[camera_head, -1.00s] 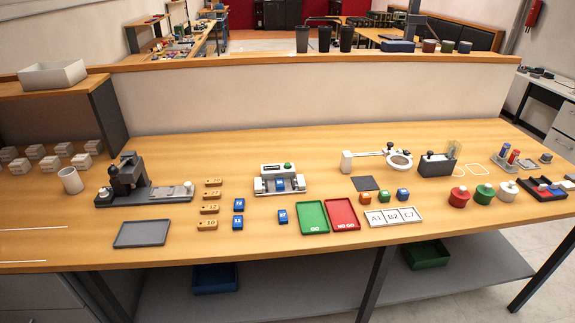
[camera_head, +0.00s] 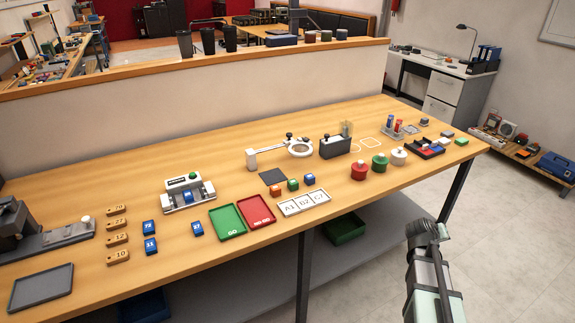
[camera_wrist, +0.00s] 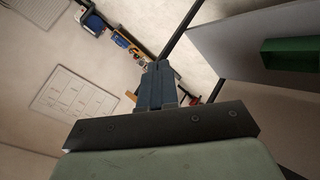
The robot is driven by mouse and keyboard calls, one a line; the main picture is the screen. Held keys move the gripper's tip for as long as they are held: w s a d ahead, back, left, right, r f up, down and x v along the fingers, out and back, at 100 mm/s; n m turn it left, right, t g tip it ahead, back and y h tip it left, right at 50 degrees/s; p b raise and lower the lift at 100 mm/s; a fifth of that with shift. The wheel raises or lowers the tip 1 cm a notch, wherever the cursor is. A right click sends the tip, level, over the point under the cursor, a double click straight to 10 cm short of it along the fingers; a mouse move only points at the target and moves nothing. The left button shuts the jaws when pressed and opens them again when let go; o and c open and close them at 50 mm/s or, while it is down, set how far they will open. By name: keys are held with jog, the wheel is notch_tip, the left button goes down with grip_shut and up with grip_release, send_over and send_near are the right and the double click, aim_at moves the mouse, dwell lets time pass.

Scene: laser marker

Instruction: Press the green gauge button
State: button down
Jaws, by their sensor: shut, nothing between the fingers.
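The gauge (camera_head: 182,184) is a small light-grey device with a dark display, standing on the wooden bench left of centre in the head view. Its green button (camera_head: 196,174) sits on top at the right end and is uncovered. A blue block (camera_head: 187,196) sits in the front of the gauge. My gripper (camera_wrist: 158,66) shows in the wrist view with its dark fingers together and nothing between them. My arm rises at the lower right of the head view, in front of the bench and far from the gauge. The gauge is not in the wrist view.
In front of the gauge lie blue blocks (camera_head: 150,228), a green tray (camera_head: 228,221) and a red tray (camera_head: 256,212). Tan numbered blocks (camera_head: 117,238) are to its left. A ring-shaped magnifier (camera_head: 300,148) stands to its right. A low partition (camera_head: 200,110) runs behind the bench.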

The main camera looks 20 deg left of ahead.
jog(key=w+a+r+t, duration=0.1)
jog(key=w+r, duration=0.2)
jog(key=r, duration=0.3)
jog(key=w+a+r+t, duration=0.1)
jog(key=w+r, duration=0.2)
jog(key=r, duration=0.3)
jog(key=w+a+r+n+t, duration=0.1)
jog(key=w+a+r+t, duration=0.1)
jog(key=w+a+r, duration=0.45)
jog(key=a+r+n+y, duration=0.2)
jog(key=a+y, duration=0.1)
jog(key=a, duration=3)
jog(key=s+a+r+g+y, duration=0.1)
jog(key=s+a, duration=0.5)
jog(key=a, duration=0.8)
jog(key=s+a+r+n+g+y, duration=0.1)
jog(key=s+a, duration=0.6)
jog(key=a, duration=0.8)
jog(key=s+a+r+n+y, duration=0.1)
jog(key=s+a, duration=0.5)
jog(key=a, duration=0.8)
jog(key=shift+s+a+r+g, duration=0.2)
jog(key=shift+s+r+g, duration=0.15)
jog(key=shift+r, duration=0.4)
jog(key=shift+f, duration=0.15)
